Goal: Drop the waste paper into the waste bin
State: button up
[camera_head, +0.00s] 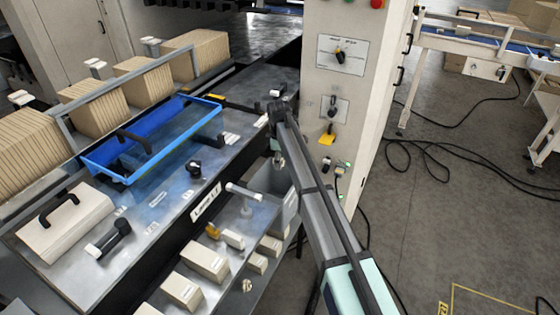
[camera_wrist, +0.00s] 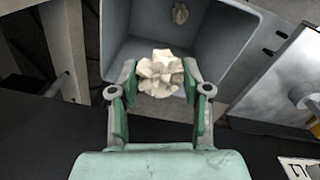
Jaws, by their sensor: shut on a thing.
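My gripper (camera_wrist: 160,80) is shut on a crumpled cream piece of waste paper (camera_wrist: 160,72), held between its green-padded fingers. In the wrist view, the paper shows against the opening of the grey waste bin (camera_wrist: 135,28); its exact height over the bin cannot be told. Another crumpled piece (camera_wrist: 180,13) lies inside the bin. In the head view, the bin (camera_head: 288,205) is beside the bench, partly behind my arm. The held paper cannot be made out there.
A blue tray (camera_head: 98,172) sits on the bench to the left, with brown stacks behind it. Small boxes (camera_head: 203,260) and a crumpled piece (camera_head: 247,286) lie on the lower shelf. A control cabinet (camera_head: 330,100) stands close behind my arm. Cables cross the floor at right.

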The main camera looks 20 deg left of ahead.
jog(key=shift+f+b, duration=1.1)
jog(key=shift+f, duration=1.7)
jog(key=o, duration=0.8)
notch_tip(320, 180, up, 12)
jog(key=shift+s+r, duration=0.1)
jog(key=shift+s, duration=0.05)
